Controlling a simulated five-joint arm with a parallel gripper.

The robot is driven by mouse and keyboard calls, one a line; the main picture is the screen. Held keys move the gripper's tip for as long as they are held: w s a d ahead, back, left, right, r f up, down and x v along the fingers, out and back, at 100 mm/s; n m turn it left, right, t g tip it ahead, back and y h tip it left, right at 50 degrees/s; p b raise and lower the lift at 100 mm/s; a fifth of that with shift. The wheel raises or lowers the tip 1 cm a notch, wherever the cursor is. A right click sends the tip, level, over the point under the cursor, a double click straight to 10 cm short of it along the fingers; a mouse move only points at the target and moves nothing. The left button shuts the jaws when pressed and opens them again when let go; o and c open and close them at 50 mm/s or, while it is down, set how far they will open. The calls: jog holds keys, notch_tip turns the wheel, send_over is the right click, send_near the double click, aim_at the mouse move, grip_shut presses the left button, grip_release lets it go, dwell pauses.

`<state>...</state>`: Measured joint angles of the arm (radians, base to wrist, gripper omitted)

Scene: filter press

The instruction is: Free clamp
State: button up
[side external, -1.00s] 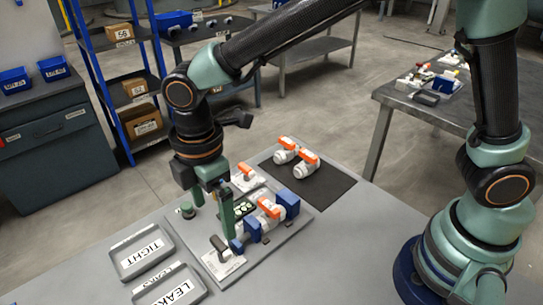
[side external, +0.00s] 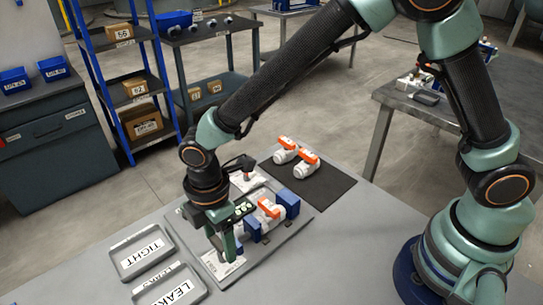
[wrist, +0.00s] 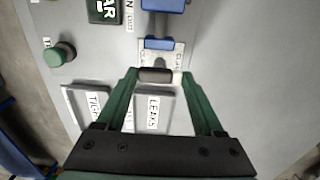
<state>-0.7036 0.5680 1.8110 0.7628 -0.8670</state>
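The clamp's dark grey handle (wrist: 155,75) lies between my gripper's fingertips in the wrist view. Behind it are a white labelled plate (wrist: 160,55) and a blue jaw (wrist: 160,43). My gripper (wrist: 158,77) has its two green fingers apart, with the handle between them; a small gap shows at the right finger. In the side view my gripper (side external: 228,248) is low over the near end of the fixture board and hides most of the handle. A white valve with an orange lever (side external: 268,208) sits between blue blocks (side external: 288,203) on the board.
Trays labelled TIGHT (side external: 140,252) and LEAKS (side external: 170,288) lie left of the board. A green button (wrist: 60,55) shows in the wrist view. Two white and orange valves (side external: 305,164) lie on a dark mat (side external: 335,185) at the back. The right tabletop is clear.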

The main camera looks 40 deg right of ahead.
jog(key=c, duration=0.7)
jog(key=m, duration=1.3)
jog(key=shift+r+m, duration=0.1)
jog(key=shift+m, duration=2.4)
